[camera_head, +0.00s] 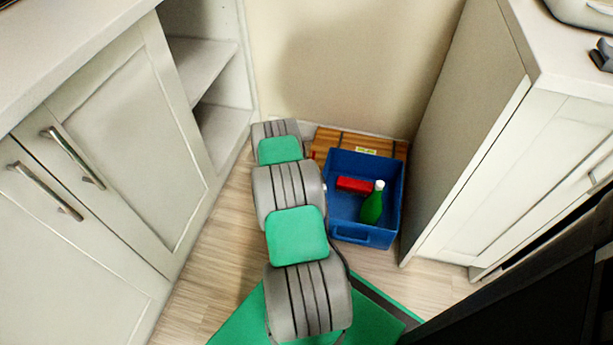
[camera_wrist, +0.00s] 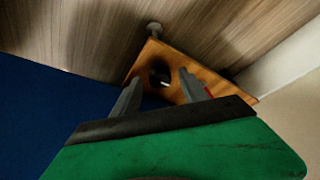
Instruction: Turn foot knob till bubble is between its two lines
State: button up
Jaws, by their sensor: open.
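A wooden platform (camera_head: 335,138) lies on the floor in the corner, partly hidden behind a blue crate and my arm. A small yellow-green strip (camera_head: 365,151), perhaps the bubble vial, lies on it; bubble and lines are too small to make out. In the wrist view the wooden piece (camera_wrist: 205,75) shows end-on. A grey foot with a round end (camera_wrist: 154,29) sticks out at its corner. A dark round shape (camera_wrist: 160,72), perhaps the knob, is on its face. My gripper (camera_wrist: 159,76) is open, its fingers either side of that shape; contact is unclear.
The blue crate (camera_head: 362,237) holds a red block (camera_head: 354,185) and a green bottle (camera_head: 372,207). It stands close beside my arm. Cabinets stand left (camera_head: 120,110) and right (camera_head: 470,130). A wall (camera_head: 350,60) closes the corner.

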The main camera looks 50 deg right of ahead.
jog(key=p+v, duration=0.2)
jog(key=v, duration=0.5)
jog(key=shift+a+r+p, duration=0.2)
jog(key=shift+r+p, duration=0.1)
jog(key=shift+p, duration=0.1)
